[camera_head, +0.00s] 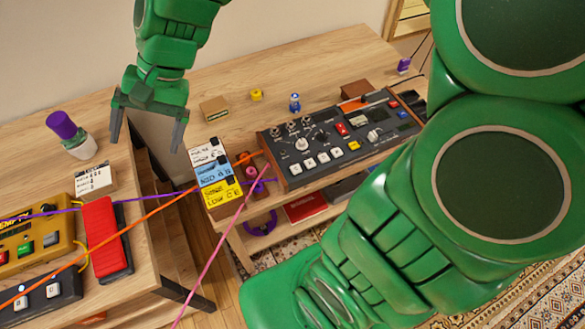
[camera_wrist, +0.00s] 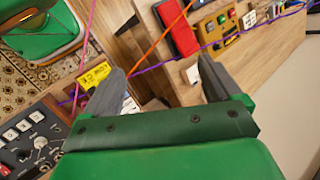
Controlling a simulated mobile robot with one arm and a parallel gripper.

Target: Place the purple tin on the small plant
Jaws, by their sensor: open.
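A purple tin (camera_head: 61,124) sits slightly tilted on top of a small whitish pot with some green (camera_head: 80,146), probably the small plant, on the left table in the head view. The tin seems to touch it and hides its top. A smaller purple object (camera_head: 403,66) stands at the far right of the back table. My gripper (camera_head: 147,143) is open and empty, to the right of the tin and apart from it. In the wrist view its fingers (camera_wrist: 160,65) are spread with nothing between them; the tin and the pot do not show there.
A stack of labelled boxes (camera_head: 214,178) and a black mixer (camera_head: 335,138) lie on the right table. A red pedal (camera_head: 105,237) and a yellow box (camera_head: 32,240) lie on the left table. Orange, pink and purple cables cross the gap between the tables.

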